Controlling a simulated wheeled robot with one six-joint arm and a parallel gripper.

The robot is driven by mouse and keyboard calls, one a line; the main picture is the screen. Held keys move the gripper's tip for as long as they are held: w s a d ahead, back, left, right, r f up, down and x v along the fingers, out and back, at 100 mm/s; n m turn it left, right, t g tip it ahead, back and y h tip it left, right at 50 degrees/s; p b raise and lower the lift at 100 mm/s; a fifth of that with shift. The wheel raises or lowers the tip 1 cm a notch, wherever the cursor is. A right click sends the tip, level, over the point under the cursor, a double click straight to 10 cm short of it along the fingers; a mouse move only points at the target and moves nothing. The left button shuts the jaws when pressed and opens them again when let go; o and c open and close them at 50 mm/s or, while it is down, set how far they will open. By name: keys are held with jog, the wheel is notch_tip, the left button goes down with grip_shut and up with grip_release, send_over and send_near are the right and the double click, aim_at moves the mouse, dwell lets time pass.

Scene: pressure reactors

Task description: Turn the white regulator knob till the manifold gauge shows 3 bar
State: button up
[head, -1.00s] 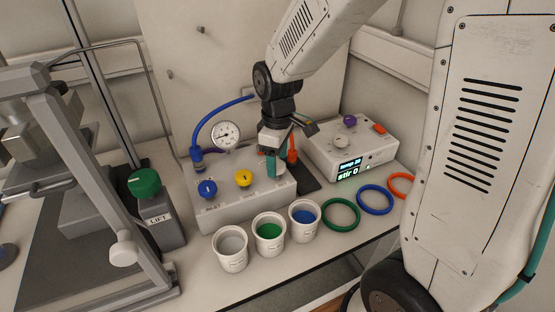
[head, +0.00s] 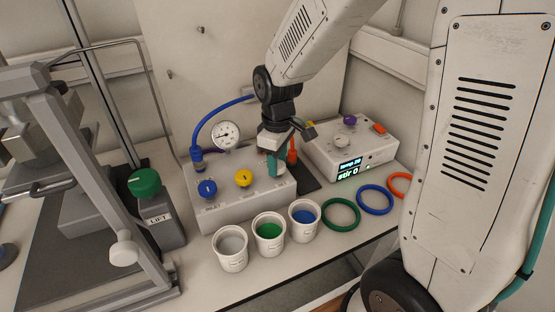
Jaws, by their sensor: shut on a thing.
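The grey manifold box (head: 225,212) stands on the bench with a blue knob (head: 207,188) and a yellow knob (head: 243,178) on its sloped top. The white regulator knob (head: 281,170) is at the box's right end, mostly hidden by my gripper. My gripper (head: 276,168) points down and is shut on this knob, with one teal finger on its near side. The round white manifold gauge (head: 226,135) stands at the back of the box. Its dark needle shows, but the scale is too small to read.
Three cups, one with white (head: 231,246), one with green (head: 269,231) and one with blue (head: 304,217), stand close in front of the manifold. A stirrer unit (head: 325,160) is at right, and rings (head: 341,214) lie before it. A green LIFT knob (head: 144,182) is at left.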

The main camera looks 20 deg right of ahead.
jog(key=m, duration=0.3)
jog(key=shift+m, duration=2.3)
jog(key=shift+w, duration=0.1)
jog(key=o, duration=1)
jog(key=shift+c, duration=0.2)
notch_tip(320, 180, up, 8)
jog(key=shift+f, duration=0.1)
